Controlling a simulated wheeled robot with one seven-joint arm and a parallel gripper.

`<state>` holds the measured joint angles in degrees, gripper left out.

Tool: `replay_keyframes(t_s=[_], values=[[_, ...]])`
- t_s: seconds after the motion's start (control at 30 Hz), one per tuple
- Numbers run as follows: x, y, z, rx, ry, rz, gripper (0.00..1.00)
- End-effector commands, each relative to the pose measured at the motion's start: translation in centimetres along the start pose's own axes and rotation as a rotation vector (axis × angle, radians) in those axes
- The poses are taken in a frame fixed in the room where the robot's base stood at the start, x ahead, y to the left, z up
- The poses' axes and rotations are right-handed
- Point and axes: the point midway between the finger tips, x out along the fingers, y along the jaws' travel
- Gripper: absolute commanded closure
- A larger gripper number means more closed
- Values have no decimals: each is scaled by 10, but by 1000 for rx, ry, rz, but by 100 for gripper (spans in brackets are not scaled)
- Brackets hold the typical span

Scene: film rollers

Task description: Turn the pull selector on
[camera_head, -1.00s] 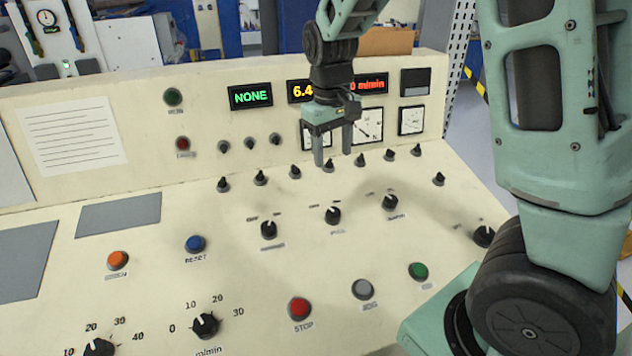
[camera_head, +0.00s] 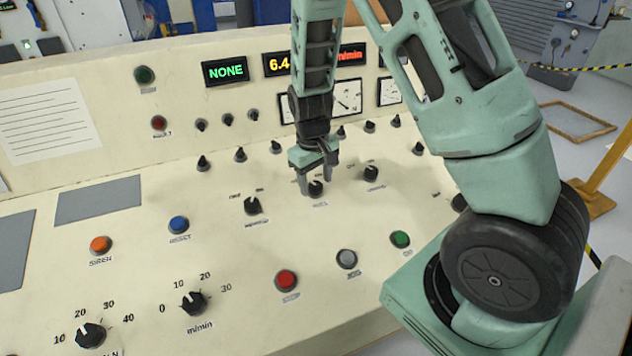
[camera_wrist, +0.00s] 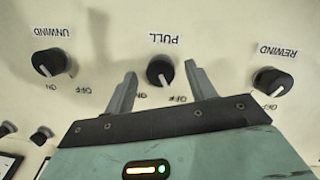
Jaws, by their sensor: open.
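The pull selector (camera_head: 316,188) is a small black knob, the middle of a row of three on the cream console. In the wrist view the knob (camera_wrist: 160,71) sits below an upside-down PULL label, and its white mark points down and slightly right, toward the OFF marking. My gripper (camera_head: 317,186) is open and points down at the knob. In the wrist view its two fingers (camera_wrist: 160,80) stand on either side of the knob, with gaps visible on both sides. Whether the tips reach down to knob height is hard to tell.
The UNWIND knob (camera_wrist: 50,62) and the REWIND knob (camera_wrist: 272,80) flank the selector. Behind it runs a row of small toggles (camera_head: 240,154). In front are the red stop button (camera_head: 286,280), a grey button (camera_head: 347,259) and a green button (camera_head: 400,239).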

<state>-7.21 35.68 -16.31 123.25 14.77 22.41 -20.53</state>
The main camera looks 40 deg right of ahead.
Motion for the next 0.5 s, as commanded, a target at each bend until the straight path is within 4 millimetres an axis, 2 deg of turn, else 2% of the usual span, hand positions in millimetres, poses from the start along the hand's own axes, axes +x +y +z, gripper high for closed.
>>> replay_keyframes(t_s=[0.2,0.47,0.5], values=[[13,0,0,2,0,0,45],[14,0,0,1,0,0,45],[14,0,0,1,0,0,56]])
